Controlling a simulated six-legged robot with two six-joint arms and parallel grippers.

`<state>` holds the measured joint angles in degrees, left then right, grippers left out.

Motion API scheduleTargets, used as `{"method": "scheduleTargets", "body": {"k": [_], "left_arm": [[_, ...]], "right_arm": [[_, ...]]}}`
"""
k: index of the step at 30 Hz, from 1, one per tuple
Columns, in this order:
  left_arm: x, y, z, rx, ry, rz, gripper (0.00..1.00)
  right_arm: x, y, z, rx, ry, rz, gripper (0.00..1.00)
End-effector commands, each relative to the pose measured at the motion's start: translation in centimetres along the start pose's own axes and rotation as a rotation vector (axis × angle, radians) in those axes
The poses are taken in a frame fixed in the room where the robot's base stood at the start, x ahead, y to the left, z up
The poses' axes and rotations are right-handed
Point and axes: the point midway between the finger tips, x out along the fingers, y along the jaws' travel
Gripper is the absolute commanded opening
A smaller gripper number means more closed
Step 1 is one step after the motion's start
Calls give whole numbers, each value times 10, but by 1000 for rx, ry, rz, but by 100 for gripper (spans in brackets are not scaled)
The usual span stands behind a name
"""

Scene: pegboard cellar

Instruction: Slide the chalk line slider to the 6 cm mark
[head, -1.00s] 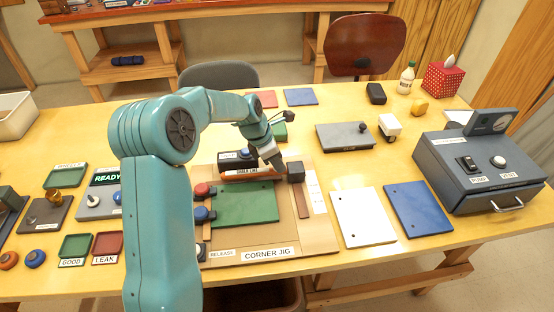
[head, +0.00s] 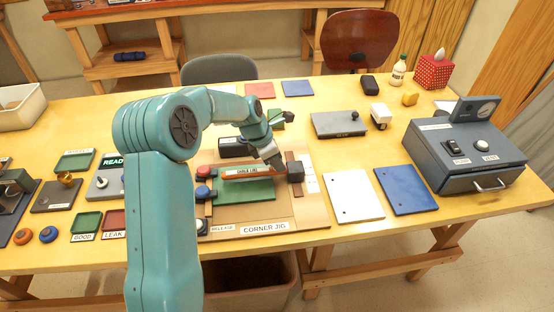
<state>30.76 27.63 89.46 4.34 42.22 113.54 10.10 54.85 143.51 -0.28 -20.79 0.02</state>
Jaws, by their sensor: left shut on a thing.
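The chalk line slider is an orange bar (head: 253,173) with a label, lying across the corner jig over the rear part of a green plate (head: 246,190). A dark block (head: 296,173) stands at its right end on a brown rail (head: 291,157). A white scale strip (head: 309,172) runs beside the rail; its marks are too small to read. My left gripper (head: 279,165) is shut on the slider near the dark block, and its fingers partly hide the hold. My right gripper is out of view.
The jig base (head: 312,213) has red (head: 202,172) and blue (head: 202,191) knobs at left. White (head: 356,195) and blue (head: 405,189) plates lie to the right, beside a grey-blue gauge box (head: 465,158).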

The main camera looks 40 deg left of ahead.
Motion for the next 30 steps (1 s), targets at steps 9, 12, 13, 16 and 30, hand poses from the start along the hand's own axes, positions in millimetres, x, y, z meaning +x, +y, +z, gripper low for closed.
{"method": "scheduleTargets", "body": {"k": [9,12,13,16,30], "left_arm": [[-1,4,1,0,-1,2,48],[-1,4,1,1,-1,2,51],[-1,3,1,1,-1,2,51],[-1,3,1,1,-1,2,51],[-78,5,1,0,-4,9,51]], "right_arm": [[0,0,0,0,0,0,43],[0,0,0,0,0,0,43],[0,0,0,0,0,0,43],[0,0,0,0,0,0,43],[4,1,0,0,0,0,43]]}}
